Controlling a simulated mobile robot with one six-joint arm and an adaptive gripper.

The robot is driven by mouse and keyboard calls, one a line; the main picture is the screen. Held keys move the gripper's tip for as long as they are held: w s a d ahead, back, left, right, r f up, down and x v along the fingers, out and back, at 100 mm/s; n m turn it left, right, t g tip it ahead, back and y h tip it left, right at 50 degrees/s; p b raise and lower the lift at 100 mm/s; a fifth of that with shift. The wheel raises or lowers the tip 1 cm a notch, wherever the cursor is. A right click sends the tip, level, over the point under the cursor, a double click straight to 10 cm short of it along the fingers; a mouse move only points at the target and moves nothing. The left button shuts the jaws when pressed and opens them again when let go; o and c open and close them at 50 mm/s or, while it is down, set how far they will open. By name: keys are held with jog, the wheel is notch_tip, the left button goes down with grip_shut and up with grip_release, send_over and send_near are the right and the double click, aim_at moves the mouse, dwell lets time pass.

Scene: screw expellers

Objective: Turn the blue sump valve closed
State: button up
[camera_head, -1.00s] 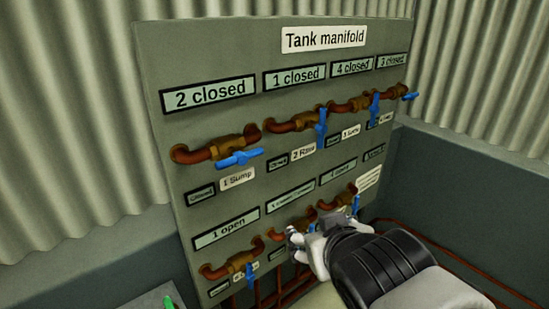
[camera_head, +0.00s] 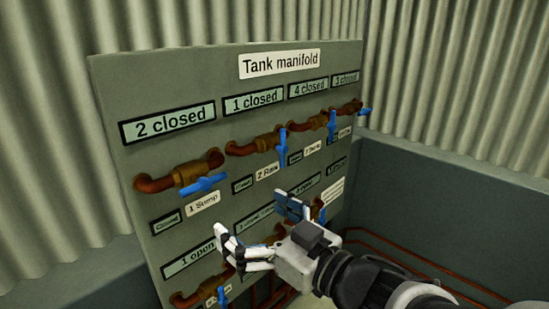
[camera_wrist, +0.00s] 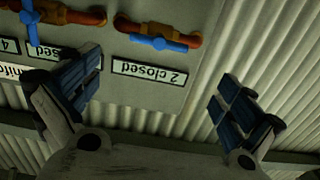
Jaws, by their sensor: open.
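The blue sump valve handle (camera_head: 204,183) sits on a copper pipe with a brass body, upper left of the panel, beside the label "1 Sump" (camera_head: 203,203). The handle lies roughly along the pipe. The display above it (camera_head: 169,124) reads "2 closed". My gripper (camera_head: 256,222) is open and empty, below and right of this handle, in front of the panel and not touching it. In the wrist view, upside down, the handle (camera_wrist: 160,38) shows above the "2 closed" display, beyond my spread fingers (camera_wrist: 160,95).
The tank manifold panel (camera_head: 110,90) carries more blue handles: one upright by "2 Raw" (camera_head: 282,139), another upright farther right (camera_head: 332,124), one sideways at the far right (camera_head: 365,111). A lower row is partly hidden by my arm. Corrugated walls (camera_head: 450,80) stand behind.

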aim_at(203, 184)
jog(key=p+x, duration=0.1)
jog(key=x, duration=1.4)
jog(key=shift+w+a, duration=0.1)
jog(key=shift+w, duration=0.05)
jog(key=shift+c, duration=0.6)
jog(key=c, duration=0.7)
